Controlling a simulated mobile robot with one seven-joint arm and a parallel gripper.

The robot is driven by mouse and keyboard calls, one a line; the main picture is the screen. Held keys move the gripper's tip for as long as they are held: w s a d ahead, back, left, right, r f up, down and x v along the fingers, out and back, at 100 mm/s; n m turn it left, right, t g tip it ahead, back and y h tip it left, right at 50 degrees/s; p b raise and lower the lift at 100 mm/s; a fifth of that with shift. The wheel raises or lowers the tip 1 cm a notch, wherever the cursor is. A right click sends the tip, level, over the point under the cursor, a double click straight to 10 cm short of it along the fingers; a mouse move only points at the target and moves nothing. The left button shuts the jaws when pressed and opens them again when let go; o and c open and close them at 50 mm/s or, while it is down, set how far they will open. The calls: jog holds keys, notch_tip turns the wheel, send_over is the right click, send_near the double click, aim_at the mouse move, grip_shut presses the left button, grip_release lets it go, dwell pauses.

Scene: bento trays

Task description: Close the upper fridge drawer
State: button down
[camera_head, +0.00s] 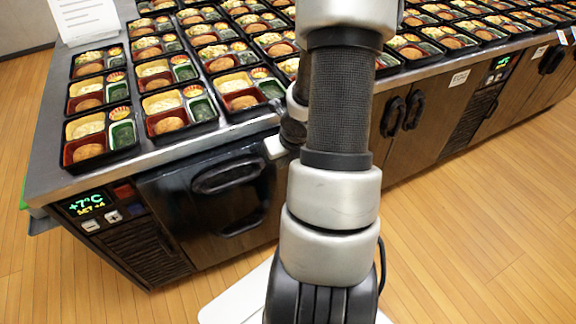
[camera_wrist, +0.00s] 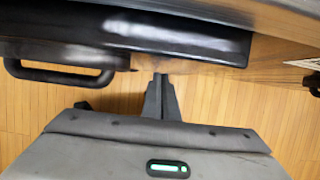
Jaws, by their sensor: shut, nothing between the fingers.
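The upper fridge drawer (camera_head: 165,191) is a glossy dark front with a black loop handle (camera_head: 228,176), under the steel counter in the head view. Its front appears to stand out a little from the cabinet; how far is hard to tell. In the wrist view a dark drawer front (camera_wrist: 190,38) crosses the top, with a black handle (camera_wrist: 60,74) at left. My gripper (camera_wrist: 160,78) is shut and empty, its tips close below the drawer's edge in the picture, right of the handle. Contact cannot be told. In the head view my arm hides the fingers.
A lower black handle (camera_head: 243,226) sits beneath the upper one. A control panel reading +7°C (camera_head: 88,203) is to the left. Many bento trays (camera_head: 100,143) cover the steel counter (camera_head: 50,165). More cabinet handles (camera_head: 403,112) are at right. The wooden floor (camera_head: 480,220) is clear.

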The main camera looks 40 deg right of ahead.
jog(key=shift+w, duration=0.3)
